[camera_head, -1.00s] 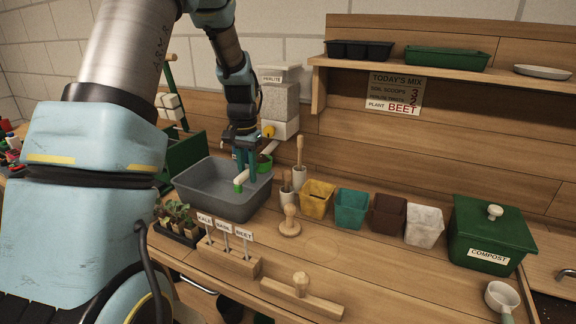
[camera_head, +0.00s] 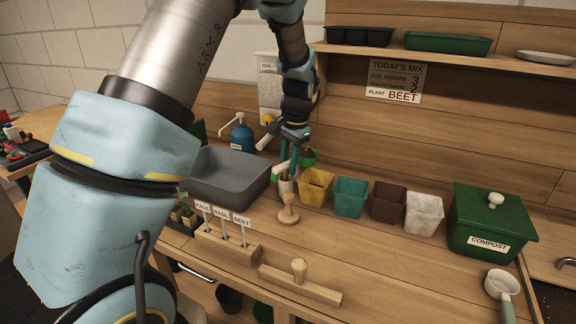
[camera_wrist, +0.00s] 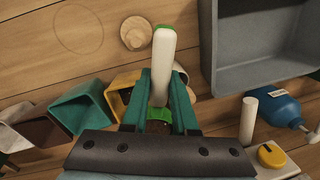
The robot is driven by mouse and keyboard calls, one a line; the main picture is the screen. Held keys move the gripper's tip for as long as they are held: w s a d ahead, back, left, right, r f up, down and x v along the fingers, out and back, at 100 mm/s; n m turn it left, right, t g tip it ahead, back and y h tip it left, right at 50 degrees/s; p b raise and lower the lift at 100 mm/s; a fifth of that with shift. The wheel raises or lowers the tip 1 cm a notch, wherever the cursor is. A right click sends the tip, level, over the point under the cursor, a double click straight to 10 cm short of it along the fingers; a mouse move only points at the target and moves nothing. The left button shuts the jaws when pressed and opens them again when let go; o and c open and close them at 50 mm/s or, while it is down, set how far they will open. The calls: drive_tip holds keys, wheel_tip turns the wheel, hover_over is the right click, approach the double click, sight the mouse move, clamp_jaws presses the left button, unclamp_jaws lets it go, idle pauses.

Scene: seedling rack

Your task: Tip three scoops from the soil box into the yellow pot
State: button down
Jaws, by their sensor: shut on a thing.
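My gripper (camera_head: 290,168) is shut on a scoop with a white handle (camera_wrist: 163,65) and a green bowl (camera_head: 309,157). Some dark brown shows at the bowl between my fingers (camera_wrist: 160,103) in the wrist view, mostly hidden; it looks like soil. The yellow pot (camera_head: 315,188) stands on the bench just right of my gripper. It also shows in the wrist view (camera_wrist: 122,90), partly behind a finger. The scoop appears above the bench, close to the pot's back left. A grey open box (camera_head: 222,192) is left of my gripper; I see no soil in its visible part.
A teal pot (camera_head: 350,198), a brown pot (camera_head: 388,203) and a white pot (camera_head: 424,213) stand right of the yellow one. A wooden tamper (camera_head: 288,212) stands in front. A blue bottle (camera_head: 242,137) is behind.

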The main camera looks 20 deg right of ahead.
drive_tip(key=t+y+b, duration=0.2)
drive_tip(key=t+b, duration=0.1)
drive_tip(key=r+t+y+b, duration=0.1)
drive_tip(key=y, duration=0.1)
drive_tip(key=shift+s+d+m+t, duration=0.1)
drive_tip(key=shift+d+m+t, duration=0.2)
drive_tip(key=shift+s+d+r+m+t+y+b, duration=0.15)
drive_tip(key=shift+d+r+m+t+y+b, duration=0.15)
drive_tip(key=shift+t+y+b, duration=0.45)
drive_tip(key=shift+s+d+r+m+t+y+b, duration=0.1)
drive_tip(key=shift+d+r+m+t+y+b, duration=0.25)
drive_tip(key=shift+t+b, duration=0.75)
drive_tip(key=shift+s+d+r+m+t+y+b, duration=0.15)
drive_tip(key=shift+m+t+y+b, duration=0.3)
drive_tip(key=shift+t, duration=0.9)
drive_tip(key=shift+a, duration=0.1)
